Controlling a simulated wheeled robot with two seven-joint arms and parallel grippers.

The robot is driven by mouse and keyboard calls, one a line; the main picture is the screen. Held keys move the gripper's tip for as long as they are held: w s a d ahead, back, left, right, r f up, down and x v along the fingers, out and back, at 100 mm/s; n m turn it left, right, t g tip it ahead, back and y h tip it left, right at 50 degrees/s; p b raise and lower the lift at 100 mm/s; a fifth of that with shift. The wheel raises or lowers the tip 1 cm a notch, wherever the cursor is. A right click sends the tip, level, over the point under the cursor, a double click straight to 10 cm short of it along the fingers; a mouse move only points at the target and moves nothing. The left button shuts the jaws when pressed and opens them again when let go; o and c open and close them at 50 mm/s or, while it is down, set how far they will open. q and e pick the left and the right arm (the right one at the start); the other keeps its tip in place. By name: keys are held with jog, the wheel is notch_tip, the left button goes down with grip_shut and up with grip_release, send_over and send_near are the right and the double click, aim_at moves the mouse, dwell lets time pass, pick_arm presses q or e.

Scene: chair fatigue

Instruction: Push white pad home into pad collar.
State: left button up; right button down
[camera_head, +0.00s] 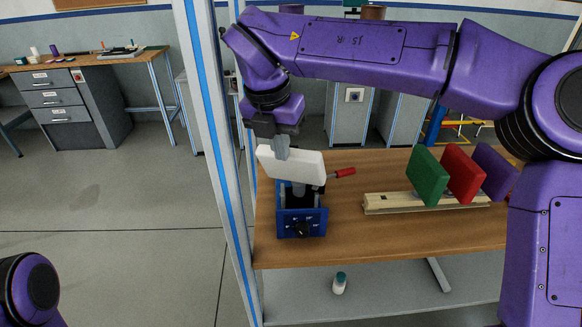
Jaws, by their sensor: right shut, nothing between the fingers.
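The white pad (300,166) is a pale block above the blue fixture (302,222) on the wooden table, slightly tilted. A short grey post shows under the pad; the pad collar cannot be told apart clearly there. My right gripper (282,153) comes down from above and is shut with nothing in it, its fingertips at the upper left edge of the pad. Whether the fingertips touch the pad or are just behind it is hard to tell. My left gripper is out of view; only a bit of my left arm shows at the lower left.
A wooden rack (385,203) holds a green pad (427,176), a red pad (463,172) and a purple pad (494,172) on the right. A red-handled tool (344,172) lies beside the fixture. A blue-striped upright (222,170) stands close on the left. A bottle (339,284) is below.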

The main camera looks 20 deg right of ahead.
jog(key=r, duration=0.1)
jog(key=s, duration=0.1)
jog(key=r+p, duration=0.1)
jog(key=shift+s+a+r, duration=0.2)
jog(key=shift+a+r, duration=0.1)
jog(key=c, duration=1.4)
grip_release()
